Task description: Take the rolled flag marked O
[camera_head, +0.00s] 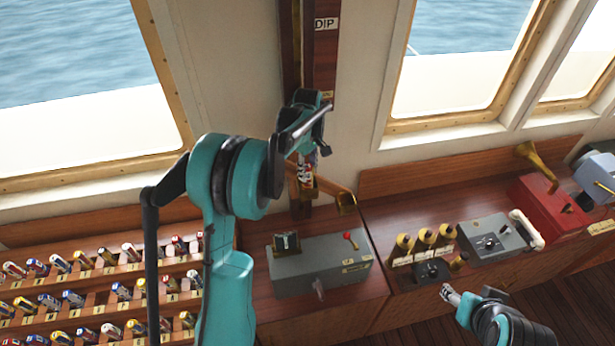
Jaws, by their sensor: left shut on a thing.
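My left gripper (318,148) is in front of the dark wooden post between the windows, pointing down. It is shut on a small rolled flag (305,171) with red and white showing; its letter cannot be read. Several rolled flags (75,299) lie in rows in the sloped wooden rack (100,318) at the lower left. Their marks are too small to read, and my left arm hides part of the rack's right end. My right gripper (450,293) is low on the right, in front of the console and apart from the flags; its fingers are too small to judge.
A grey box (325,268) with a red-knobbed lever stands on the wooden console right of the rack. Further right are brass-topped cylinders (425,240), another grey box (490,238) and a red box (548,205). A label reading DIP (326,24) is on the post.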

